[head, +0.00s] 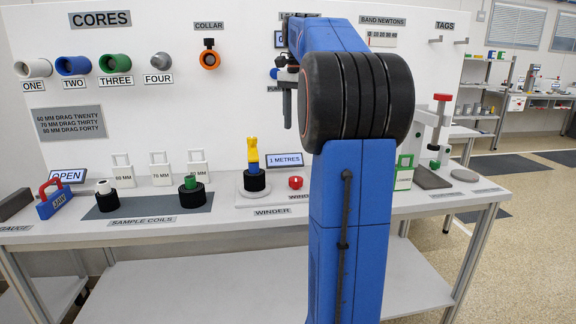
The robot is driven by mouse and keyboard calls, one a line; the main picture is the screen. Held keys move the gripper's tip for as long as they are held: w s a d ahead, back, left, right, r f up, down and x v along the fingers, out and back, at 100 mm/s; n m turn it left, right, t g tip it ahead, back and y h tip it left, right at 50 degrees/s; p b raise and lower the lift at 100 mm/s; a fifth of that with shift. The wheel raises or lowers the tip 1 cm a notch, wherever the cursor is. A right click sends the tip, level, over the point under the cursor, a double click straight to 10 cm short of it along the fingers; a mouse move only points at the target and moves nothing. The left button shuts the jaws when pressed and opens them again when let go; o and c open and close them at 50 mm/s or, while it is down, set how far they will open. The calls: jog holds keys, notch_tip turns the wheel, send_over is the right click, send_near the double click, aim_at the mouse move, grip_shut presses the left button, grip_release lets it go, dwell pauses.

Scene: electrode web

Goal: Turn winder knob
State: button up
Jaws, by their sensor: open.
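The winder is a pale base (272,198) on the bench, above the WINDER label. A small red knob (295,183) sits at its right end, beside my arm in the picture. At its left stands a black coil (254,182) with a blue core and a yellow piece (252,150) upright on top. A display (285,160) behind it reads "1 METRES". My gripper (287,108) shows only in part, as dark grey parts left of my arm's big black joint. It is open, above the winder in the picture and apart from the knob. My arm hides part of it.
A blue jaw tool with a red handle (54,197) is farther left. Coloured cores (72,66) hang on the board. My arm hides the bench right of the knob.

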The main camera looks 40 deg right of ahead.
aim_at(296, 179)
jog(key=f+n, duration=0.6)
jog(key=n, duration=0.2)
jog(key=f+n, duration=0.6)
jog(key=n, duration=0.1)
jog(key=f+n, duration=0.6)
jog(key=n, duration=0.2)
jog(key=shift+a+n, duration=0.25)
jog(key=shift+n, duration=0.05)
jog(key=shift+c, duration=0.6)
jog(key=c, duration=0.9)
